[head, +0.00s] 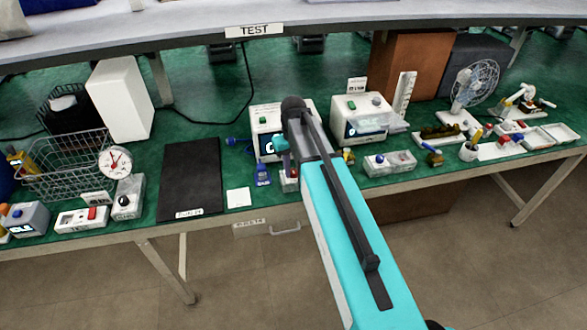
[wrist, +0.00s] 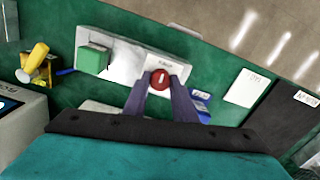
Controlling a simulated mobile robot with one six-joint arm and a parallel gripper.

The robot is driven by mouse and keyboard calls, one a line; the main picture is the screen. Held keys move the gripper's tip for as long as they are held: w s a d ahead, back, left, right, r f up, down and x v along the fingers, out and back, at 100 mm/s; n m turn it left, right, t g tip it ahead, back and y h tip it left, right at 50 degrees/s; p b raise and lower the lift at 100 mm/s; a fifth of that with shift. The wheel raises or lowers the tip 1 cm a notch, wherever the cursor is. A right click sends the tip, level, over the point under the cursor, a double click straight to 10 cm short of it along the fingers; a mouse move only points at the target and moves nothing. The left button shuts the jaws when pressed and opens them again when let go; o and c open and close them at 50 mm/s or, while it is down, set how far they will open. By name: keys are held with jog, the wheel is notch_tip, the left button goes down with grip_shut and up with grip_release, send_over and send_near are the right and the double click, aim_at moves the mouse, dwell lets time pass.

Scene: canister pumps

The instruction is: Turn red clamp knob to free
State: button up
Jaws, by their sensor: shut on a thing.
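The red clamp knob (wrist: 160,79) sits on a pale block (wrist: 122,62) in the wrist view. It is round and has a short white mark that runs nearly up and down in the picture. My gripper (wrist: 158,87) is shut on the knob, with one dark finger on each side of it. A green square part (wrist: 93,59) stands on the same block, to the left of the knob. A small label lies beside the knob, too small to read surely. In the head view my arm mostly hides the block (head: 289,184) at the table's front edge.
In the wrist view a blue item (wrist: 201,103) lies close to the right of my fingers. A yellow-handled part (wrist: 35,64) stands to the left. In the head view a black mat (head: 190,180) lies left, and a white box with a screen (head: 268,126) stands behind.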

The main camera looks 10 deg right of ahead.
aim_at(294, 171)
jog(key=shift+d, duration=0.1)
dwell(0.3)
jog(key=o, duration=1)
jog(key=shift+o, duration=0.2)
jog(key=shift+r, duration=0.15)
notch_tip(294, 171, up, 14)
jog(key=b, duration=0.3)
jog(key=shift+f, duration=0.2)
